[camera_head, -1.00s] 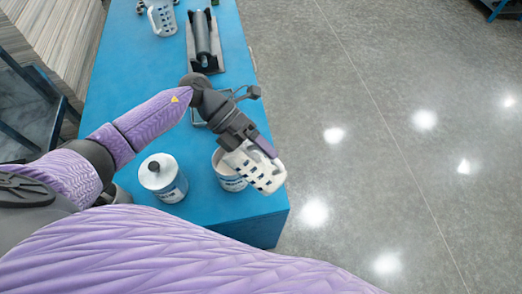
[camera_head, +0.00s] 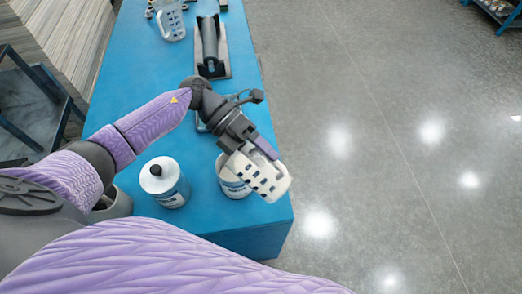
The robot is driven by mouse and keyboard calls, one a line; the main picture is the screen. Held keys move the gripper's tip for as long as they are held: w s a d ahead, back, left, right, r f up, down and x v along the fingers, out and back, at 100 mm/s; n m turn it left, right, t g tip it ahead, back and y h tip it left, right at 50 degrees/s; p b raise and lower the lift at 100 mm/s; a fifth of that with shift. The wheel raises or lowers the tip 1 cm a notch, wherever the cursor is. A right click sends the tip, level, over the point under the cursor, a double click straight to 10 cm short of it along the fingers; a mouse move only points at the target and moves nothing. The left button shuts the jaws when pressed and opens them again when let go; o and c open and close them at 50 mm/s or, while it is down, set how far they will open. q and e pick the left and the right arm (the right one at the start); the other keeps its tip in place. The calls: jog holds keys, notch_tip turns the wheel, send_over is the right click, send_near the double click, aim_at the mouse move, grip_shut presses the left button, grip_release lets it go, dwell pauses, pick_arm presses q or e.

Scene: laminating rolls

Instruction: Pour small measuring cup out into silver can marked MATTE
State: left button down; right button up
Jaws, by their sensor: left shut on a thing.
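My left gripper (camera_head: 240,147) is shut on the small measuring cup (camera_head: 263,177), a pale cup with dark marks. The cup is tilted and hangs over the right side of an open silver can (camera_head: 229,184) near the table's front right corner. The gripper and cup hide part of this can's mouth and side. The lettering on the can is too small to read. Whether anything is flowing from the cup cannot be told. My right gripper is not in view.
A capped white and blue container (camera_head: 164,182) stands left of the open can on the blue table (camera_head: 130,95). A dark roller in a tray (camera_head: 210,45) and a larger measuring jug (camera_head: 170,20) are farther back. The table's right edge is close to the cup.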

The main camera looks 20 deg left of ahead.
aim_at(248, 148)
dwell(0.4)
pick_arm(q)
jog(key=shift+a+h+b, duration=0.2)
jog(key=shift+h+b, duration=0.1)
jog(key=shift+b, duration=0.2)
jog(key=shift+w+a+r+h+b, duration=0.1)
jog(key=shift+a+r+h+b, duration=0.2)
jog(key=shift+h+b, duration=0.15)
jog(key=shift+a+r, duration=0.2)
jog(key=shift+r, duration=0.1)
jog(key=shift+b, duration=0.3)
jog(key=shift+w+a+f+g+h+b, duration=0.1)
jog(key=shift+a+g+h+b, duration=0.05)
jog(key=shift+g+h+b, duration=0.25)
jog(key=shift+w+a+r+h+b, duration=0.1)
jog(key=shift+a+r+h+b, duration=0.15)
jog(key=shift+a+h+b, duration=0.35)
jog(key=shift+r+b, duration=0.25)
jog(key=shift+b, duration=0.1)
